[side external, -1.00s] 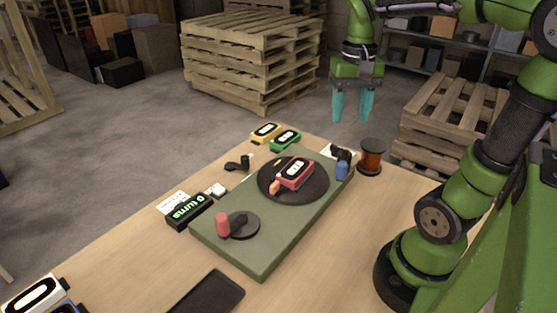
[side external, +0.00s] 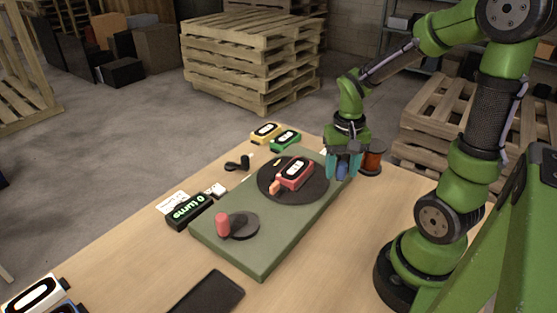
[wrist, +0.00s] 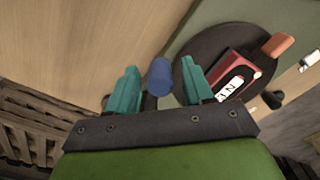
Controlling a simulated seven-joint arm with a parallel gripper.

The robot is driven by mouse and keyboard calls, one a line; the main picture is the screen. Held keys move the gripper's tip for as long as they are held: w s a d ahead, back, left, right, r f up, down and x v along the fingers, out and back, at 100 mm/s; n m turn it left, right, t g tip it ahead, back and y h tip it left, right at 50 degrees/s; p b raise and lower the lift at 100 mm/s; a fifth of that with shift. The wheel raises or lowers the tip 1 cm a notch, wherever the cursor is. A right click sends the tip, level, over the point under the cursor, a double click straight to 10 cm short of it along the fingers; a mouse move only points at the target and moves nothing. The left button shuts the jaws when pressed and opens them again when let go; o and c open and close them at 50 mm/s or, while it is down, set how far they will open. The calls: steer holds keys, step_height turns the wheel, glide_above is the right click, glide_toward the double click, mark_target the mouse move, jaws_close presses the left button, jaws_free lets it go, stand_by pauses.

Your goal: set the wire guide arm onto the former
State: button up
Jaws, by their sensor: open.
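My gripper (side external: 343,165) is open at the far right corner of the green board (side external: 262,262), with its teal fingers pointing down. In the wrist view, a blue cylinder (wrist: 160,76) shows between the two fingertips (wrist: 160,84); a dark part behind it is mostly hidden. I take this blue-and-black piece for the wire guide arm; I cannot tell whether the fingers touch it. The former appears to be the red block (side external: 297,175) with a white label, lying on a black disc (side external: 270,191) on the board. It also shows in the wrist view (wrist: 233,76), right of the fingers.
A copper-coloured spool (side external: 373,160) stands close right of my gripper. A crank with a red knob (side external: 222,224) is at the board's near end. A green-lit display (side external: 189,211), a black piece (side external: 238,163), and yellow (side external: 265,133) and green (side external: 286,140) blocks lie left of and behind the board.

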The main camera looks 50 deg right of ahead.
jaws_close()
steer(key=shift+w, duration=0.1)
stand_by(0.4)
steer(key=w+m, duration=0.7)
steer(key=shift+w+a+m, duration=0.1)
steer(key=shift+w+m, duration=0.1)
steer(key=shift+m, duration=0.1)
steer(key=shift+w+d+m, duration=0.25)
steer(key=shift+w+m, duration=0.25)
steer(key=shift+m, duration=0.05)
steer(key=shift+w+d+m, duration=0.2)
steer(key=shift+w+m, duration=0.25)
steer(key=shift+m, duration=0.1)
steer(key=shift+w+d+m, duration=0.5)
steer(key=shift+w+m, duration=0.25)
steer(key=shift+m, duration=0.15)
steer(key=shift+d, duration=0.1)
